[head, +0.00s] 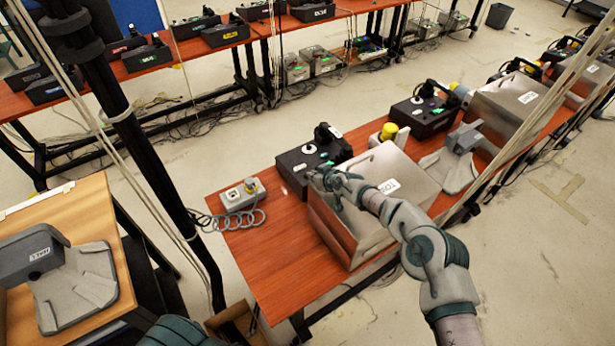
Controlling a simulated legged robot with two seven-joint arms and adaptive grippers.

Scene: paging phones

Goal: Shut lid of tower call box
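The tower call box is a silver metal box (410,178) on the red-brown table, with a white label on its sloping top that seems to begin with "TOW". My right gripper (327,190) is over the box's left upper edge, with its fingers spread and nothing seen between them. I cannot tell whether it touches the metal. The gripper and forearm hide part of the top, and I cannot tell how far the lid stands open. Only a teal part of my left arm shows at the bottom edge; its gripper is out of view.
A black phone unit (296,167) stands just behind the gripper. A grey socket box (232,197) with a coiled cable is at the table's left end. Another silver box (490,105) stands farther right. A dark post (150,165) rises left of the table.

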